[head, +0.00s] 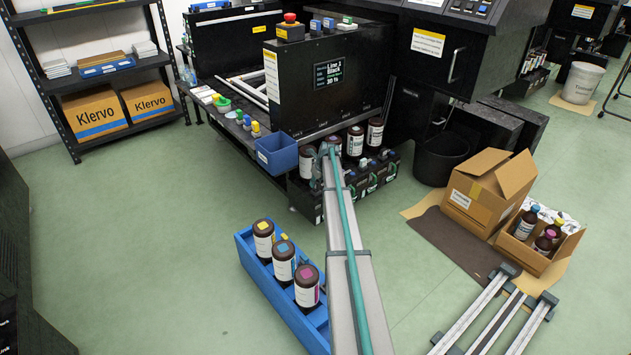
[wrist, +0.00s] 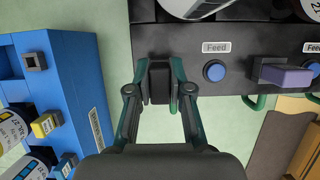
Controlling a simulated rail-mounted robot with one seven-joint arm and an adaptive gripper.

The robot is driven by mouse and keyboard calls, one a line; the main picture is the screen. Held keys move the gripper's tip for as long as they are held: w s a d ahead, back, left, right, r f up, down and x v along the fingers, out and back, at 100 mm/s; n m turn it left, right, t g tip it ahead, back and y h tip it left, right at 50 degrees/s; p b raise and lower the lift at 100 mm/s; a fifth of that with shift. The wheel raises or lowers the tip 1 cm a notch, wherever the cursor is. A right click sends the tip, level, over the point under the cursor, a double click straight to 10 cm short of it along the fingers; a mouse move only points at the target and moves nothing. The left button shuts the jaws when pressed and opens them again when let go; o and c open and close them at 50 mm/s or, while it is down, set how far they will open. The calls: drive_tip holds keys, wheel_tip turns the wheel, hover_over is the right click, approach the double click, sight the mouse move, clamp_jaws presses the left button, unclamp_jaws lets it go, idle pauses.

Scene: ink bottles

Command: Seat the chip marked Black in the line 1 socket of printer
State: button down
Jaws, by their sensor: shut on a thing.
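In the wrist view my gripper (wrist: 160,88) is closed on a small black block (wrist: 160,82), which fits the Black chip, though no marking on it is readable. The block is at the dark front edge of the printer (wrist: 172,42), left of a blue button (wrist: 215,71) under a Feed label. I cannot tell whether it is in a socket or only against it; the line 1 socket is hidden. In the head view the printer's screen (head: 328,73) reads Line 1 Black. My gripper (head: 328,150) there is small and partly hidden by my arm.
A purple-grey piece (wrist: 285,77) sticks out from the neighbouring line. A blue tray (wrist: 75,70) at left has a square piece with a dark centre (wrist: 34,62) and yellow and blue ones. Cartons (head: 490,195) are at right.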

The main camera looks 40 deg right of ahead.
drive_tip(key=shift+f+p, duration=0.55)
drive_tip(key=shift+p, duration=0.25)
idle(0.9)
drive_tip(key=c, duration=1)
unclamp_jaws()
drive_tip(key=shift+r, duration=0.1)
drive_tip(key=shift+r+p, duration=2.7)
drive_tip(key=shift+r, duration=0.7)
